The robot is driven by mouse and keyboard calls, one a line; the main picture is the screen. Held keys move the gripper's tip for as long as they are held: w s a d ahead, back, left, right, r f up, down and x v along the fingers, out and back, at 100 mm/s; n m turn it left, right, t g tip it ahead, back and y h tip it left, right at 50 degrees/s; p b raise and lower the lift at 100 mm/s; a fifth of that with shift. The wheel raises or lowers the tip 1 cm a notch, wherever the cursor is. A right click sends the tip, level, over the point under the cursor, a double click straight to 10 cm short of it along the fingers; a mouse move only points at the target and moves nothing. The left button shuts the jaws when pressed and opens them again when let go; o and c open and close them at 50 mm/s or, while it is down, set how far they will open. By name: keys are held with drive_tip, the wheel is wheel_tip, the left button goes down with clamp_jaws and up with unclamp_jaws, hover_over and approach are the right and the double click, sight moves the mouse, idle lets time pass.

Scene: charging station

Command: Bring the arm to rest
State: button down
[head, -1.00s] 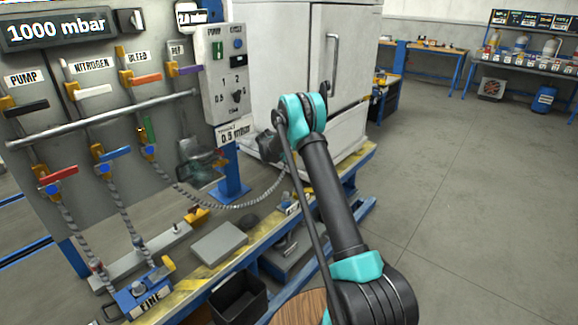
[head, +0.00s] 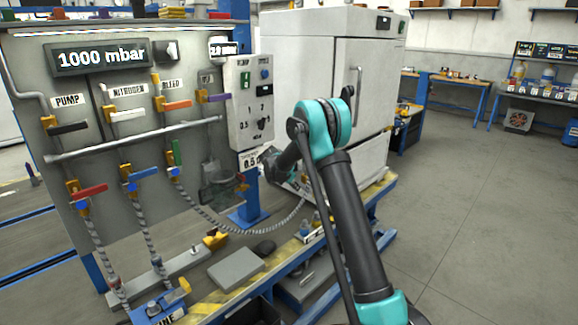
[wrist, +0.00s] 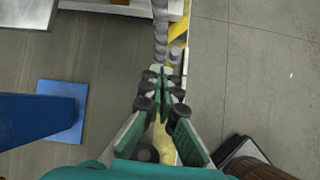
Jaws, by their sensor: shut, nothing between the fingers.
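My gripper (wrist: 165,88) shows in the wrist view with its green-sided fingers together at the tips and nothing between them. It points down over the bench's yellow edge strip (wrist: 183,25), with a ribbed grey hose (wrist: 160,22) beyond the tips. In the head view my arm (head: 350,215) rises from the lower right to a teal elbow, then bends down and left in front of the white cabinet's lower left. The fingers cannot be made out in the head view.
A valve panel (head: 100,165) with coloured handles stands at left, reading 1000 mbar. A control box (head: 250,100) and a white cabinet (head: 295,50) stand behind my arm. A blue-framed bench with a grey block (head: 240,267) lies below. Floor at right (head: 470,190) is clear.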

drive_tip(key=s+d+r+m+y, duration=0.1)
drive_tip(key=s+d+r+m, duration=0.25)
drive_tip(key=s, duration=0.45)
drive_tip(key=s+d+r+m+y, duration=0.1)
drive_tip(key=s+d+r+m, duration=0.15)
drive_tip(key=s+m, duration=0.35)
drive_tip(key=s+d+r+m+y, duration=0.1)
drive_tip(key=s+d+r+m, duration=0.2)
drive_tip(key=s, duration=0.6)
drive_tip(key=s+d+f+m+y, duration=0.1)
drive_tip(key=s+f+m, duration=0.2)
drive_tip(key=s, duration=1.1)
drive_tip(key=s+d+f+m+y, duration=0.1)
drive_tip(key=s+f+m, duration=0.2)
drive_tip(key=s+m, duration=0.7)
drive_tip(key=s, duration=0.4)
drive_tip(key=shift+d+g, duration=0.25)
drive_tip(key=shift+g, duration=0.15)
